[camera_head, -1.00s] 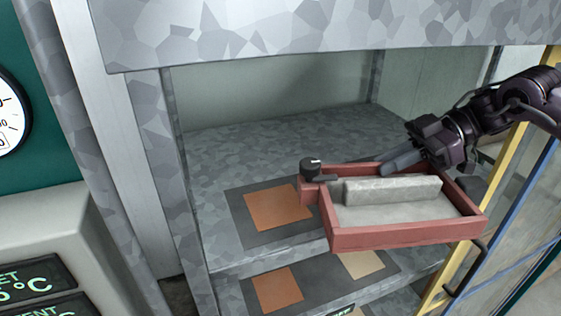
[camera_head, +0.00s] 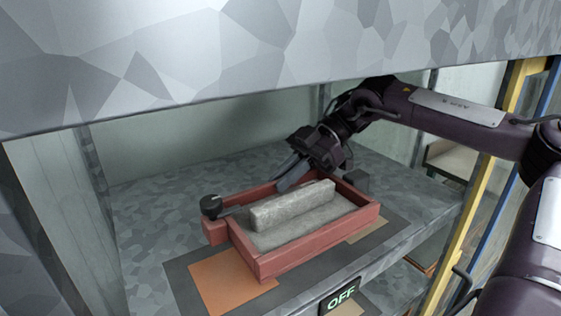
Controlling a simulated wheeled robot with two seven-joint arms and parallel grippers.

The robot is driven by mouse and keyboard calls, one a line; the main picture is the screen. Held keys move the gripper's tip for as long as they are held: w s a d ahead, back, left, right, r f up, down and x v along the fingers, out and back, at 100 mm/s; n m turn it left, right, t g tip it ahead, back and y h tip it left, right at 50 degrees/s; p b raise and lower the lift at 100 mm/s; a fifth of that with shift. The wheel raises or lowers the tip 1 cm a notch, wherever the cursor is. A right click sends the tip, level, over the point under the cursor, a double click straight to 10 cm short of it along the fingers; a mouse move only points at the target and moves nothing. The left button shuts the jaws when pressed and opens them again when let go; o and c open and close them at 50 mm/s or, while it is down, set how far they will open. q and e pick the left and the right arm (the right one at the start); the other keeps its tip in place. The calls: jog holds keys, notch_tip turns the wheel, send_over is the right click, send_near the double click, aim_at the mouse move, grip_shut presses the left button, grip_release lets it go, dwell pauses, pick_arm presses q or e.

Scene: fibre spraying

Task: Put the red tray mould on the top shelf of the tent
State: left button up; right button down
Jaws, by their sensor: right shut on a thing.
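The red tray mould (camera_head: 312,247) is a shallow red frame with a grey block standing on its grey floor and a black knob at its left end. It is inside the tent, over the top shelf (camera_head: 150,230), above a dark mat with an orange patch (camera_head: 226,282). I cannot tell whether its underside touches the shelf. My right gripper (camera_head: 290,178) is shut on the mould at its back wall, with the arm reaching in from the right. My left gripper is not in view.
A grey patterned panel (camera_head: 270,45) hangs across the top, close above my right arm. A yellow post (camera_head: 478,180) stands at the right of the opening. A sign reading OFF (camera_head: 340,297) is on the shelf's front edge. The back left of the shelf is clear.

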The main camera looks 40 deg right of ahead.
jog(key=shift+w+f, duration=0.25)
jog(key=shift+f, duration=0.3)
jog(key=shift+f+p, duration=0.45)
jog(key=shift+f, duration=0.2)
jog(key=shift+s+f+p, duration=0.15)
jog(key=shift+f+p, duration=0.25)
jog(key=shift+f, duration=0.55)
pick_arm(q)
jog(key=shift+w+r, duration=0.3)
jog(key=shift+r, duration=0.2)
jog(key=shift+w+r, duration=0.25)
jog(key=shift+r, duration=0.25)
pick_arm(e)
jog(key=shift+f, duration=0.3)
jog(key=c, duration=1.9)
grip_release()
jog(key=shift+f, duration=0.2)
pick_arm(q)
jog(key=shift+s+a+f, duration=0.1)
pick_arm(e)
jog(key=o, duration=0.4)
jog(key=shift+r, duration=0.1)
